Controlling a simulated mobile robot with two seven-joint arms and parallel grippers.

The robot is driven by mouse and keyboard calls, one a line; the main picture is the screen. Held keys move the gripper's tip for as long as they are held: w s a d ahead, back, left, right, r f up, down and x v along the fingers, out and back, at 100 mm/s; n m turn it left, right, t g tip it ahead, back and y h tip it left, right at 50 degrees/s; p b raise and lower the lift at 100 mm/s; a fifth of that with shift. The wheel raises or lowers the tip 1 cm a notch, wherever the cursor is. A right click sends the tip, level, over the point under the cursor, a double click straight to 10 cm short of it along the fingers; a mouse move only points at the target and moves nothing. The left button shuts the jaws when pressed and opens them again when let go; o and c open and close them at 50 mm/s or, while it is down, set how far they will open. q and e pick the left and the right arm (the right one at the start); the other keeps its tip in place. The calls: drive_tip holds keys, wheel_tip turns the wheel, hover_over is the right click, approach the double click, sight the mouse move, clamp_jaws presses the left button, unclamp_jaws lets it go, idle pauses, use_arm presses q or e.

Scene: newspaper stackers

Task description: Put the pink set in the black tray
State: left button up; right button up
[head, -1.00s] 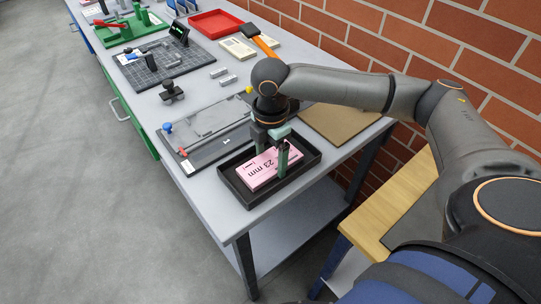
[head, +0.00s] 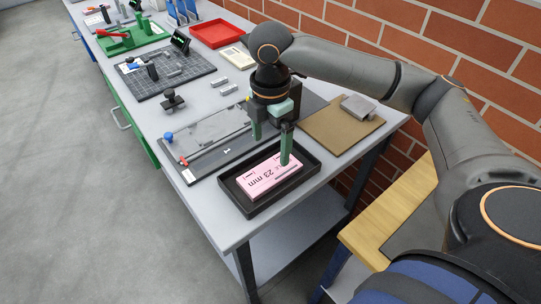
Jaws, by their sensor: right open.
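The pink set (head: 259,180), a flat block marked "23 mm", lies inside the black tray (head: 252,209) at the near end of the grey bench. It rests within the tray's rim, slightly angled to it. My right gripper (head: 271,148) is open, with its green fingers apart, above the far part of the tray. One finger stands in front of the pink set's right end; whether it touches cannot be told. My left gripper is not in view.
A grey fixture plate (head: 212,143) with blue and red knobs lies just beyond the tray. A brown board (head: 336,127) with a grey block (head: 358,107) on it lies right of the gripper. A red tray (head: 217,33) stands farther back, near the brick wall.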

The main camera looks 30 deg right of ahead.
wheel_tip(320, 180, up, 4)
drive_tip(key=shift+f, duration=0.1)
idle(0.6)
